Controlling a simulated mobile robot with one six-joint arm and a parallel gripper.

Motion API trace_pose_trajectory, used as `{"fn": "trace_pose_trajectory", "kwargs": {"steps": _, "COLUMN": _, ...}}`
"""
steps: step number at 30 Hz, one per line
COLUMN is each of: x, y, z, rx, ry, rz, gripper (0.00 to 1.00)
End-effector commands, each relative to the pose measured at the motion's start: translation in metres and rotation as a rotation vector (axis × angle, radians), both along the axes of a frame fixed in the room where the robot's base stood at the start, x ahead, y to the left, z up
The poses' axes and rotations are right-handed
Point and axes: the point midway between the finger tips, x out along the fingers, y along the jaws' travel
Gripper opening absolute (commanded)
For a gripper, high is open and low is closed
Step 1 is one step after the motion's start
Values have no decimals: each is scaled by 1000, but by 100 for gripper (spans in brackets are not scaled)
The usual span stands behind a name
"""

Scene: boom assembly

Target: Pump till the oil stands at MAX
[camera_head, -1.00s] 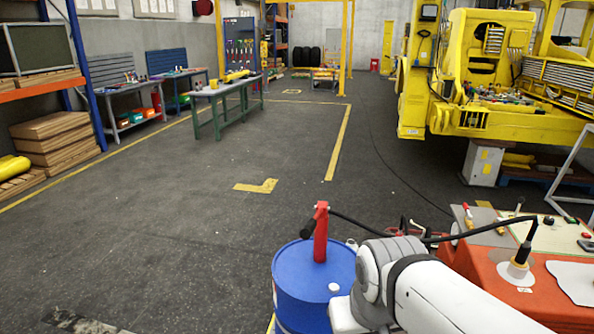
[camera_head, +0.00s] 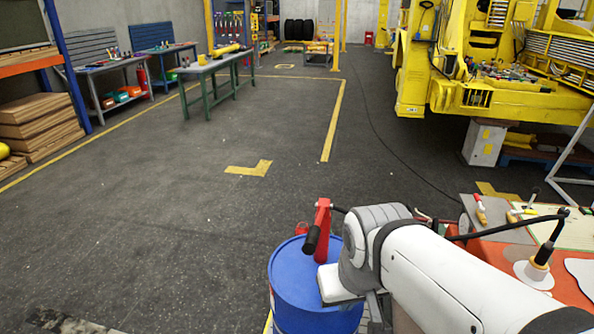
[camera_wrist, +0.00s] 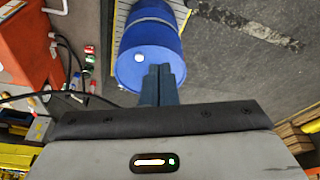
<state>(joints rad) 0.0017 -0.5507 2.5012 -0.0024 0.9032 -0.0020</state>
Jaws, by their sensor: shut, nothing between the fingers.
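A blue drum (camera_head: 290,277) stands upright at the lower middle of the head view. A red hand pump (camera_head: 322,225) rises from its top, with a black grip (camera_head: 311,239) angled down to the left. A black hose runs right to an orange-red unit (camera_head: 497,262), where a black-and-white fitting (camera_head: 537,268) stands. My arm covers the drum's right side. My gripper (camera_wrist: 162,72) is shut and empty; in the wrist view its fingertips overlap the drum's edge (camera_wrist: 150,45). I cannot tell whether they touch anything. No oil level is readable.
A large yellow machine (camera_head: 490,90) stands at the back right, with a pale box (camera_head: 485,142) below it. A green-legged bench (camera_head: 208,72) and wooden boards (camera_head: 40,125) are on the left. The floor left of the drum is clear.

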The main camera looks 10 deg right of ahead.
Motion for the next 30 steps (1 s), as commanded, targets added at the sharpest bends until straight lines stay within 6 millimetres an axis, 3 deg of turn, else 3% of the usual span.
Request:
{"fn": "trace_pose_trajectory", "kwargs": {"steps": 7, "x": 3, "y": 0, "z": 3, "rx": 0, "ry": 2, "rz": -5, "gripper": 0}}
{"fn": "trace_pose_trajectory", "kwargs": {"steps": 11, "x": 24, "y": -2, "z": 19, "rx": 3, "ry": 9, "rz": -30, "gripper": 0}}
{"fn": "trace_pose_trajectory", "kwargs": {"steps": 14, "x": 54, "y": -5, "z": 38, "rx": 4, "ry": 18, "rz": -78, "gripper": 0}}
{"fn": "trace_pose_trajectory", "kwargs": {"steps": 21, "x": 149, "y": -5, "z": 74, "rx": 8, "ry": 35, "rz": -235, "gripper": 0}}
{"fn": "trace_pose_trajectory", "kwargs": {"steps": 27, "x": 210, "y": -3, "z": 82, "rx": 9, "ry": 39, "rz": -338, "gripper": 0}}
{"fn": "trace_pose_trajectory", "kwargs": {"steps": 30, "x": 227, "y": -3, "z": 82, "rx": 8, "ry": 39, "rz": -367, "gripper": 0}}
